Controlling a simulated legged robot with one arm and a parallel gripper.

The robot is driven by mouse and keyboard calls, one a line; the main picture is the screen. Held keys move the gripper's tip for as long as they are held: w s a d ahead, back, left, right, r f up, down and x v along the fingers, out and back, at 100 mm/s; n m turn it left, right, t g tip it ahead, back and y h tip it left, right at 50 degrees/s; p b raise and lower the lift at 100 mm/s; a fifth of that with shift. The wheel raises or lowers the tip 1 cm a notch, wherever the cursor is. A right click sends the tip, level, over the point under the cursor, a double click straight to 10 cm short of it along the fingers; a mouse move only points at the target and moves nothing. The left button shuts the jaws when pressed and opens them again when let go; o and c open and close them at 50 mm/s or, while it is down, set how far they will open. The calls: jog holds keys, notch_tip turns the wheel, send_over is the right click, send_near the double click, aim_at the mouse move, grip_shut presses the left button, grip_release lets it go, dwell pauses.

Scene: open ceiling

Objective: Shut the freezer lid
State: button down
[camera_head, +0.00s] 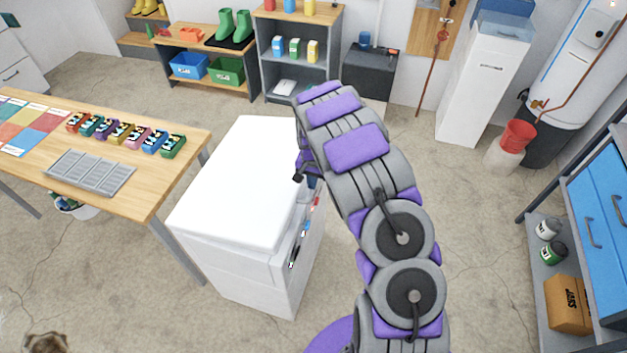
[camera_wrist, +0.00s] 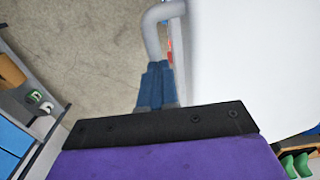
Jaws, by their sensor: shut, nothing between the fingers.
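The white freezer (camera_head: 233,276) stands in the middle of the head view. Its white lid (camera_head: 240,185) lies flat across the top, and I see no clear gap along the near edge; my arm hides part of the right side. In the wrist view the lid (camera_wrist: 250,60) fills the right. My gripper (camera_head: 313,183) is beside the freezer's right side, partly hidden by my arm. In the wrist view its blue fingers (camera_wrist: 157,68) are together and empty, close to a curved grey handle (camera_wrist: 153,32); I cannot tell if they touch.
A wooden table (camera_head: 150,195) with a grey tray (camera_head: 92,174) and several small coloured boxes stands left of the freezer. Shelves (camera_head: 343,52) line the back. A blue cabinet (camera_head: 600,205) stands at the right. Bare floor (camera_head: 480,240) lies between my arm and that cabinet.

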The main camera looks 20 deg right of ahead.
notch_tip(320, 180, down, 10)
jog(key=s+d, duration=0.2)
jog(key=shift+s+r, duration=0.15)
jog(key=shift+s, duration=0.2)
notch_tip(320, 180, up, 15)
jog(key=d+p, duration=0.2)
jog(key=shift+d+r+p, duration=0.15)
jog(key=shift+d+p, duration=0.1)
jog(key=shift+p, duration=0.05)
